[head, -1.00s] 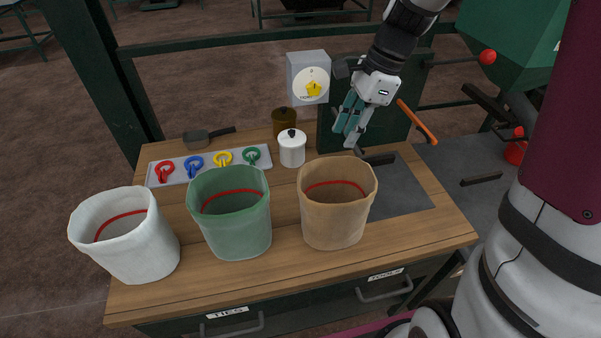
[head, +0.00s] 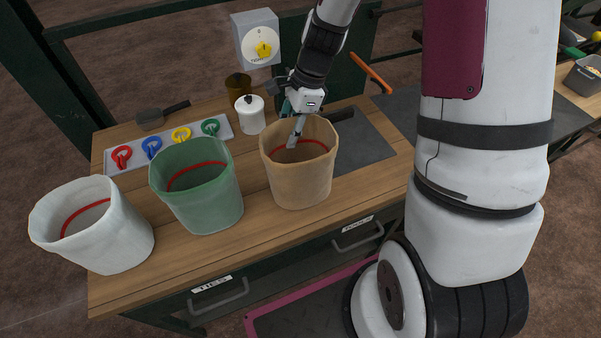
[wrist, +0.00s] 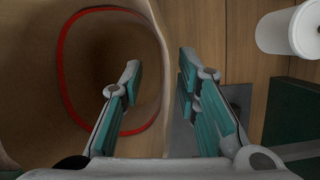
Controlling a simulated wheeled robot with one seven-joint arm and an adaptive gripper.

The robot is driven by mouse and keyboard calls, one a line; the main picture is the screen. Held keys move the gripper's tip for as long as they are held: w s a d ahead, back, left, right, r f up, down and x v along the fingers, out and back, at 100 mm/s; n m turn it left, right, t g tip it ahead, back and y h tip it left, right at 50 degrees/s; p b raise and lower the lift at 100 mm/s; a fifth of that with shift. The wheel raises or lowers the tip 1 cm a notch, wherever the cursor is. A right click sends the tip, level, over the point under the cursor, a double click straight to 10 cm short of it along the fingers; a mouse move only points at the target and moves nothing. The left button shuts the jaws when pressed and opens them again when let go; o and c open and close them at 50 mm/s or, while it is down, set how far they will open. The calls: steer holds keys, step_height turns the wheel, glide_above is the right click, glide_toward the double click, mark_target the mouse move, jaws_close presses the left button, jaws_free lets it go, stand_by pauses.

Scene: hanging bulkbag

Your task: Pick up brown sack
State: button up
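The brown sack (head: 300,182) stands upright and open on the wooden bench, with a red line around its inside. My gripper (head: 292,125) reaches down at the sack's far rim. In the wrist view, the brown sack (wrist: 35,75) fills the left side. My gripper (wrist: 158,78) is open there, one finger over the sack's inside and the other outside, with the sack wall between them. I cannot tell whether either finger touches the wall. The outer finger is mostly hidden in the head view.
A green sack (head: 207,200) and a white sack (head: 110,235) stand to the left. A white lidded jar (head: 250,117) is close behind the brown sack. A tray (head: 222,130) of coloured ties, a scoop (head: 150,119) and a dial box (head: 256,32) are farther back. A grey mat (head: 368,147) lies right.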

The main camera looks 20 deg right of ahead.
steer(key=shift+x, duration=0.9)
jaws_close()
